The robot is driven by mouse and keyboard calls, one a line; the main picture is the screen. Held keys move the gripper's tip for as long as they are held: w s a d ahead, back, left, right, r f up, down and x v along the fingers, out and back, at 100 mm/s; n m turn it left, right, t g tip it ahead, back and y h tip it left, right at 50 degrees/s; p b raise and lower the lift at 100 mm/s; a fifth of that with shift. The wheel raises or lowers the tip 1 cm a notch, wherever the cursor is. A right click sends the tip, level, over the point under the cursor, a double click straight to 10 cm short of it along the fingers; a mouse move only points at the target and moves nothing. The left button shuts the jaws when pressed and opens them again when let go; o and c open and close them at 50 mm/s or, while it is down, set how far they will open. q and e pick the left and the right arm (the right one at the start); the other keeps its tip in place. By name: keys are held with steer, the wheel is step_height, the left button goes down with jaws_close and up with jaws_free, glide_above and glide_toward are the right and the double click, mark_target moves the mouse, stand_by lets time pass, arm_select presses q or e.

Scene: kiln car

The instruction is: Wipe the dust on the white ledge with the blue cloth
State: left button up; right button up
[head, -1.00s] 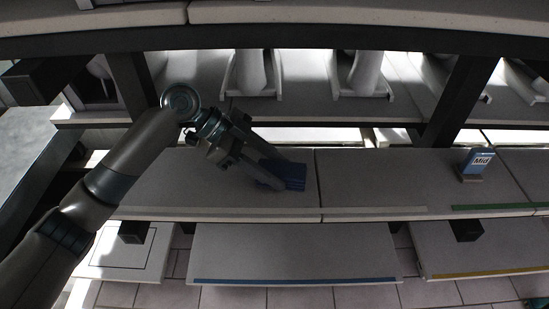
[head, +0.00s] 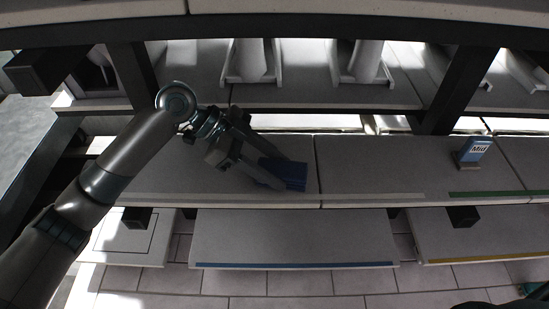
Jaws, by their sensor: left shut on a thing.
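The blue cloth (head: 287,172) is in my left gripper (head: 268,172), which comes in from the left and is shut on it. The cloth is low over the middle shelf; I cannot tell for sure whether it touches the surface. The pale ledge (head: 370,172) runs across the view, with a light strip along its front edge and a seam near the middle. I cannot make out dust on it. My right gripper is not in view.
A blue "Mid" sign (head: 474,150) stands on the ledge at the right. A dark post (head: 458,90) rises behind it. White pieces (head: 250,60) stand on the shelf behind. A lower shelf with a blue strip (head: 290,240) lies in front.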

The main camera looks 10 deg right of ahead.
arm_select(q)
steer(key=shift+s+a+p, duration=0.25)
steer(key=shift+s+p, duration=0.1)
steer(key=shift+s, duration=0.8)
steer(key=shift+r, duration=0.1)
steer(key=shift+r+p, duration=2.5)
steer(key=shift+r, duration=0.95)
steer(key=shift+f, duration=0.1)
